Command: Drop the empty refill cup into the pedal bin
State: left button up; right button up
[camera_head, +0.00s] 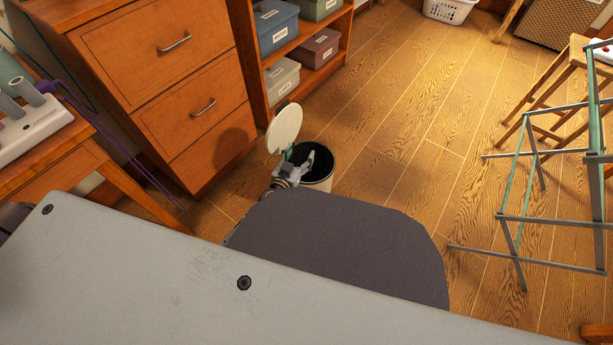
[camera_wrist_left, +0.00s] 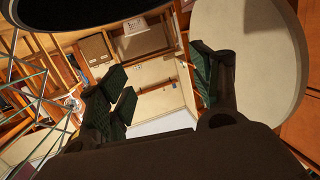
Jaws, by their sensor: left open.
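The pedal bin (camera_head: 321,182) stands on the floor beside the drawer cabinet, with its round cream lid (camera_head: 285,127) raised. Its dark opening shows in the head view and along the top edge of the wrist view (camera_wrist_left: 75,12). The lid fills the right of the wrist view (camera_wrist_left: 252,60). My left gripper (camera_head: 300,160) is at the bin's opening, on the lid side. Its dark green finger pads are spread apart in the wrist view (camera_wrist_left: 163,88), with nothing between them. I cannot make out the empty refill cup in either view. My right gripper is not in view.
The wooden drawer cabinet (camera_head: 165,85) and a shelf with storage boxes (camera_head: 277,27) stand close behind the bin. A metal-and-glass rack (camera_head: 520,200) and a wooden stool (camera_head: 550,95) stand at the right. The floor (camera_head: 405,150) between bin and rack is clear.

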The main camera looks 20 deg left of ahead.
pick_arm(q)
jog(key=s+r, duration=0.1)
jog(key=s, duration=0.7)
jog(key=shift+a, duration=0.45)
jog(key=shift+d+r, duration=0.15)
jog(key=shift+r, duration=0.05)
dwell(0.6)
jog(key=s+d+r+m+g+h, duration=0.3)
jog(key=s+d+m+g+h, duration=0.3)
jog(key=d, duration=0.3)
jog(key=s+a+r+n+g+y+p, duration=0.1)
jog(key=s+a+n+g+y, duration=0.4)
jog(key=s+a, duration=0.5)
jog(key=shift+s+a+r+g+y, duration=0.35)
jog(key=shift+a+g+y, duration=0.55)
jog(key=shift+a+y, duration=0.25)
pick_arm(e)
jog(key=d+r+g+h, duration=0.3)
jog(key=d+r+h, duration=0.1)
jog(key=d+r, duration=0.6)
pick_arm(q)
jog(key=shift+w+d+f+p, duration=0.1)
jog(key=shift+w+d+p, duration=0.05)
jog(key=shift+p, duration=0.25)
